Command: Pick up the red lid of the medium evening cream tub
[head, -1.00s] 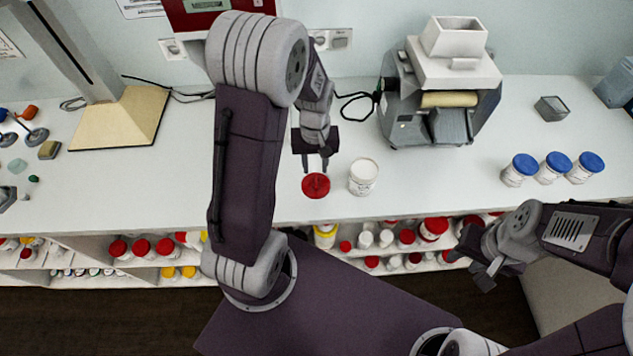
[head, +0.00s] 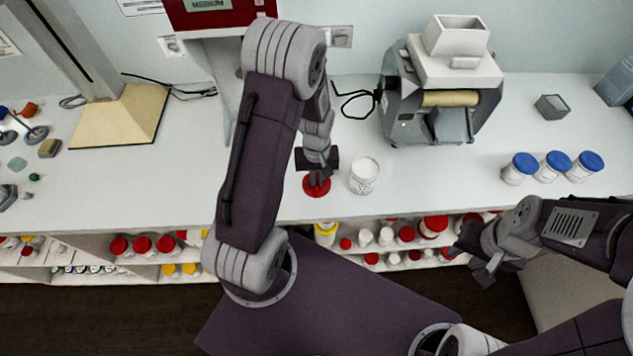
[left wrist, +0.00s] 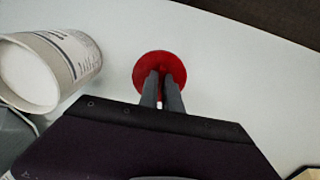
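The red lid (head: 316,191) lies on the white counter near its front edge, to the left of the open white tub (head: 364,178). My left gripper (head: 317,181) reaches down onto the lid from above. In the left wrist view its two fingers (left wrist: 161,78) are close together at the middle of the red lid (left wrist: 155,60), with a narrow gap further back. They look shut on the lid's raised middle, which they mostly hide. The tub (left wrist: 75,62) shows beside it in that view. My right gripper (head: 487,268) is away at the right, its fingertips unclear.
A grey mill with a white hopper (head: 455,35) stands behind the tub. Several blue-lidded jars (head: 553,170) stand at the right. A red machine (head: 218,20) is at the back. Shelves below the front edge hold red- and yellow-lidded tubs (head: 433,226). Counter between tub and jars is clear.

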